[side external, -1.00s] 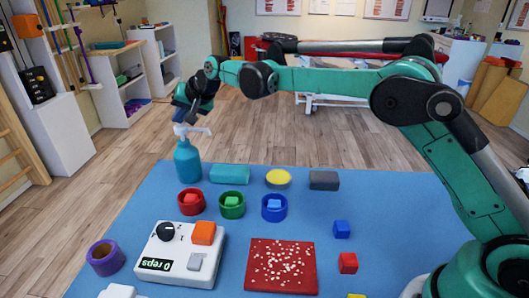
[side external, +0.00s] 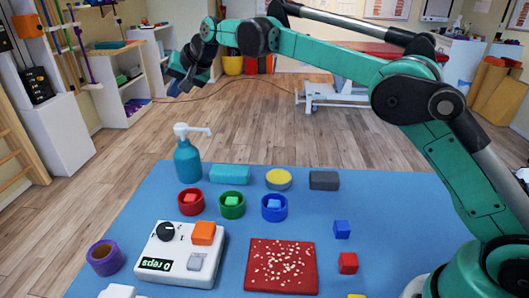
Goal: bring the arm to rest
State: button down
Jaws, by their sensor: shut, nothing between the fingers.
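My gripper (side external: 178,88) is in the air at the upper left, above and behind the teal pump bottle (side external: 188,162). It is apart from the bottle and touches nothing that I can see. Its fingers are small and dark in this view; they are shut with nothing between them. The pump bottle stands upright at the far left corner of the blue table (side external: 400,200), its white nozzle pointing right.
Red (side external: 190,202), green (side external: 232,206) and blue (side external: 274,208) rings hold small blocks. A white device (side external: 180,254), purple tape roll (side external: 105,258) and red speckled mat (side external: 281,267) lie nearer. Loose blue (side external: 342,229) and red (side external: 348,263) cubes sit right. The air around my gripper is clear.

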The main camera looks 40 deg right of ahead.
dwell(0.3)
jog(key=s+d+n+h, duration=0.1)
jog(key=s+d, duration=0.2)
jog(key=s, duration=0.4)
jog(key=s+d+n+g, duration=0.1)
jog(key=s+d, duration=0.2)
jog(key=s, duration=0.5)
jog(key=s+d+n+h, duration=0.1)
jog(key=s+d, duration=0.2)
jog(key=s, duration=0.4)
jog(key=s+d+f+n+h, duration=0.1)
jog(key=s+f, duration=0.6)
jog(key=s, duration=0.1)
jog(key=shift+s+d+f+n+g, duration=0.15)
jog(key=shift+s+d+n+g, duration=0.15)
jog(key=shift+s+n, duration=0.1)
